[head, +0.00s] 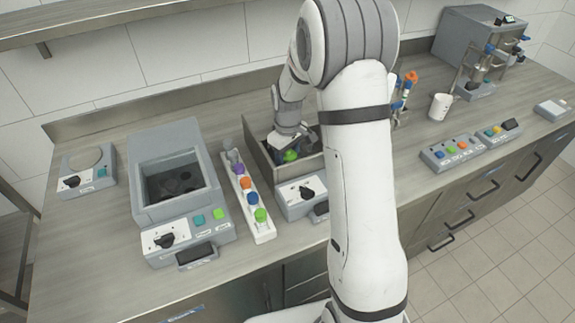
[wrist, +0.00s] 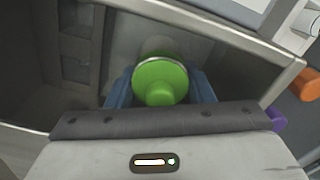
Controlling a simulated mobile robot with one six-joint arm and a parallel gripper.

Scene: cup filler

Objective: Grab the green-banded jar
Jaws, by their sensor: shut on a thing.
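The green-banded jar shows its green round lid with a knob in the wrist view (wrist: 160,80). A pale part of its body shows just beyond the lid. My gripper (wrist: 160,92) is shut on it, with a blue finger on each side. In the head view, the green lid (head: 290,156) shows just below my gripper (head: 287,148), inside an open-topped grey box (head: 258,157). The rest of the jar is hidden by my gripper and the box wall. I cannot tell whether the jar touches the box floor.
A white rack (head: 262,236) with purple, orange, blue and green tops stands left of the box. A grey machine (head: 150,212) with a dark basin is further left. A white mug (head: 441,106) and button panels (head: 463,150) are to the right. The box walls surround my gripper closely.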

